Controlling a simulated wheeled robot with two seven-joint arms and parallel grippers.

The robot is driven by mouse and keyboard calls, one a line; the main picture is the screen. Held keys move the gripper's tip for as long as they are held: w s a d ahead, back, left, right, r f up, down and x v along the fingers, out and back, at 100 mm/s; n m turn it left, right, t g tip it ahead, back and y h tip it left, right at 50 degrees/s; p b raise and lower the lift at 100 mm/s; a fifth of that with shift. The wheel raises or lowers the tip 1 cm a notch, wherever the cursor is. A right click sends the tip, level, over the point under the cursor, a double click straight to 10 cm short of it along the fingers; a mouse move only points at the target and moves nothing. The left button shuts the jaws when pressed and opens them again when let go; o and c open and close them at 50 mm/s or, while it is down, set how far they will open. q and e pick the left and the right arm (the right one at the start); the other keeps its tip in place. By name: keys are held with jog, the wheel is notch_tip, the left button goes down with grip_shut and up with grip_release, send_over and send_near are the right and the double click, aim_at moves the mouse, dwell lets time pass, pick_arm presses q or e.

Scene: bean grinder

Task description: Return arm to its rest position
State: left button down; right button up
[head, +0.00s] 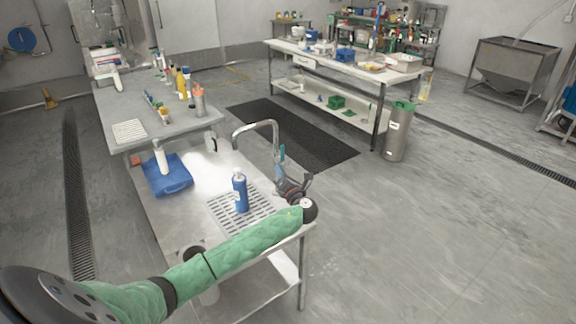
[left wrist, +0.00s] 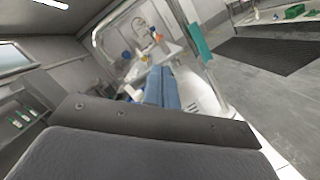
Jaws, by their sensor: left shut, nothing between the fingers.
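My left arm (head: 240,245), in a green padded sleeve, reaches in from the lower left of the head view across the near end of the metal sink table (head: 185,215). My left gripper (head: 284,182) is at the table's right edge, beside the faucet (head: 276,135), and is shut and empty. A blue bottle (head: 240,192) stands upright on the drain grate, left of the gripper and apart from it. In the left wrist view, dark grey gripper parts (left wrist: 140,150) fill the bottom. My right gripper is not in view.
A blue tray (head: 172,185) with a white bottle (head: 161,158) lies on the sink table. A grey table (head: 125,105) with bottles stands behind it. A metal canister (head: 397,135) and a long workbench (head: 400,72) stand farther back.

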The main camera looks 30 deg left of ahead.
pick_arm(q)
jog(key=shift+s+d+r, duration=0.1)
jog(key=shift+d, duration=0.05)
